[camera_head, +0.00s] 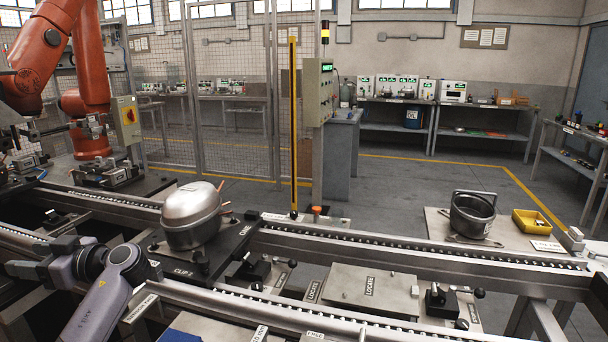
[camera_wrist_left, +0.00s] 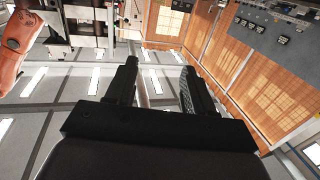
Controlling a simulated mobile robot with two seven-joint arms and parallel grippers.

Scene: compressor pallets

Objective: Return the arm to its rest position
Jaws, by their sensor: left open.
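My left arm (camera_head: 105,295) comes in at the lower left of the head view, bent beside the conveyor. My left gripper (camera_head: 35,257) is at the far left, pointing left and away from the compressor. In the left wrist view the gripper (camera_wrist_left: 160,80) has two black fingers apart with nothing between them. That view looks up toward ceiling lights and windows. A silver compressor (camera_head: 191,213) sits on a dark pallet (camera_head: 225,250) on the conveyor, to the right of my gripper and apart from it. My right gripper is not in view.
Conveyor rails (camera_head: 400,262) run across the front. A dark pot-like housing (camera_head: 472,213) and a yellow bin (camera_head: 531,222) stand on a plate at the right. An orange robot arm (camera_head: 92,80) stands at the left. A yellow post (camera_head: 293,125) rises behind the conveyor.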

